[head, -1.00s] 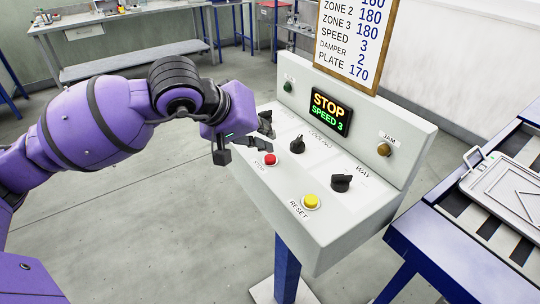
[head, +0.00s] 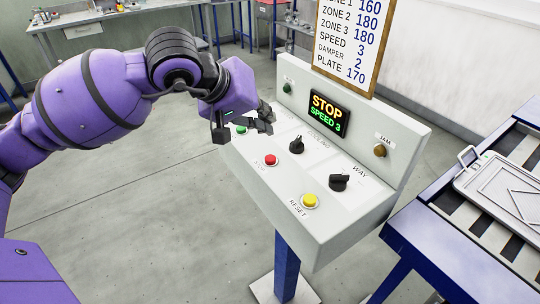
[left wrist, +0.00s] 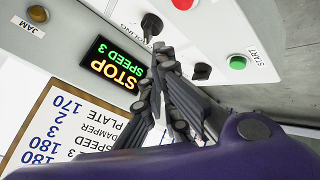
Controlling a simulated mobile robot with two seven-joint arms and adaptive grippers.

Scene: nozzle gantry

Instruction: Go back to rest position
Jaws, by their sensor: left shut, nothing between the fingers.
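My left gripper (head: 265,120) is shut and empty. In the head view it is above the back left part of the sloped control panel (head: 330,222), near the green start button (head: 241,130). In the left wrist view the fingers of my left gripper (left wrist: 158,52) are together, with the panel beyond them. The red stop button (head: 271,160) is uncovered, nearer the front than the gripper. I cannot tell how far the fingertips are from the panel. My right gripper is not in view.
The panel has black knobs (head: 296,146), a yellow reset button (head: 310,201) and a display (head: 329,113) reading STOP, SPEED 3. A settings board (head: 350,45) stands above. At right is a conveyor with a metal tray (head: 470,190). Floor at left is open.

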